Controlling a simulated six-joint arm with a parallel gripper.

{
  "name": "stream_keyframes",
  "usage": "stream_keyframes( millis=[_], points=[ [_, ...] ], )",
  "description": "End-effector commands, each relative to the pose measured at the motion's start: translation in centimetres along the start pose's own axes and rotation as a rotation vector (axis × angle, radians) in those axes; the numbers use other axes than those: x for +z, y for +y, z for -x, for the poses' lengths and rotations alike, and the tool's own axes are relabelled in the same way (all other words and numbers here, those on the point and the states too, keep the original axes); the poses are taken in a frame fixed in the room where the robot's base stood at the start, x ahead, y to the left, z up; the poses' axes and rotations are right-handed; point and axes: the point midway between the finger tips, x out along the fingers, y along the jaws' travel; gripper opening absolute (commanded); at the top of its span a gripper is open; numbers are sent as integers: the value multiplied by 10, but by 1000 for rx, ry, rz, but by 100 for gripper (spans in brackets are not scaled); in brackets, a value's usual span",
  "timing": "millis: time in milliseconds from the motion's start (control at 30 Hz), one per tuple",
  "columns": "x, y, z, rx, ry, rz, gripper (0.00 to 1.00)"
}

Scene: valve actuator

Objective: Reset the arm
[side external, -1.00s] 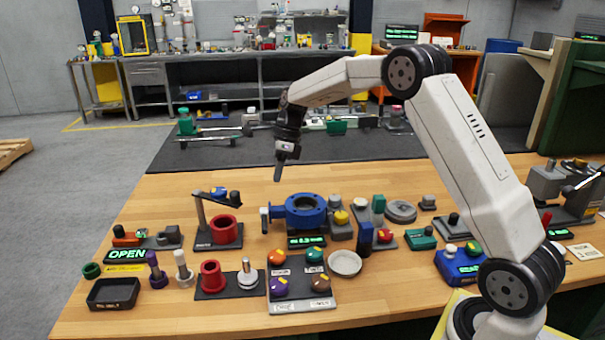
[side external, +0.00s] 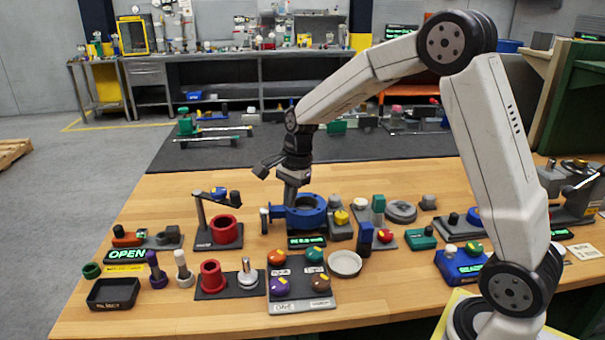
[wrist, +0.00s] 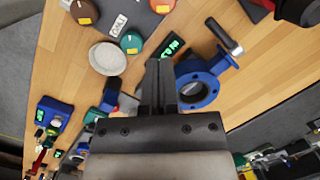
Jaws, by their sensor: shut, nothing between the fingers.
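My gripper (side external: 290,203) points down just above or behind the blue valve body (side external: 308,216); the exact gap is hard to tell. In the wrist view its two dark fingers (wrist: 158,85) lie together, with nothing between them. The blue valve body also shows in the wrist view (wrist: 198,80), right beside the fingers, with its round bore and a grey-ended stem.
Around the valve stand a red cup stand (side external: 226,232), a panel with coloured knobs (side external: 303,296), a white dish (side external: 344,263) and a blue box (side external: 460,266). A black tray (side external: 113,293) is at front left.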

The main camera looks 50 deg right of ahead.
Motion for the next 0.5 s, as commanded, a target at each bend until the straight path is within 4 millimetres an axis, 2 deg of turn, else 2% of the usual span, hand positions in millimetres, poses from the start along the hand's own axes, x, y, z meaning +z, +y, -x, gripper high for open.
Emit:
stream_keyframes(
  millis=[500],
  points=[
    [35,100,-24,-16,159,917,0]
  ],
)
